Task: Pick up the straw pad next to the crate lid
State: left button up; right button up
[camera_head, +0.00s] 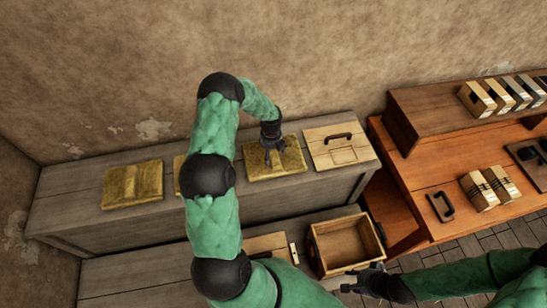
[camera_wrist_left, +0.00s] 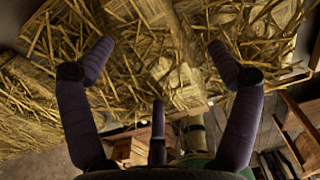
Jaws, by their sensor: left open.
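The straw pad (camera_head: 292,160) lies flat on the grey wooden bench, just left of the crate lid (camera_head: 346,154), a pale board with a dark handle. My left gripper (camera_head: 272,155) is over this pad, pointing down at it. In the left wrist view the straw pad (camera_wrist_left: 130,70) fills much of the upper picture. There my left gripper (camera_wrist_left: 160,55) has its fingers spread wide, with nothing held between them. I cannot tell whether the fingertips touch the straw. My right gripper (camera_head: 368,282) is low in the head view, near the open crate, and its fingers are unclear.
Another straw pad (camera_head: 132,184) lies at the bench's left, and a third (camera_head: 179,172) is mostly hidden behind my left arm. An open wooden crate (camera_head: 322,248) stands below the bench. A red-brown table (camera_head: 415,190) with boxes stands at right. The wall is close behind.

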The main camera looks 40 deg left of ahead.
pick_arm(q)
jog(key=c, duration=1.5)
jog(key=shift+r, duration=0.15)
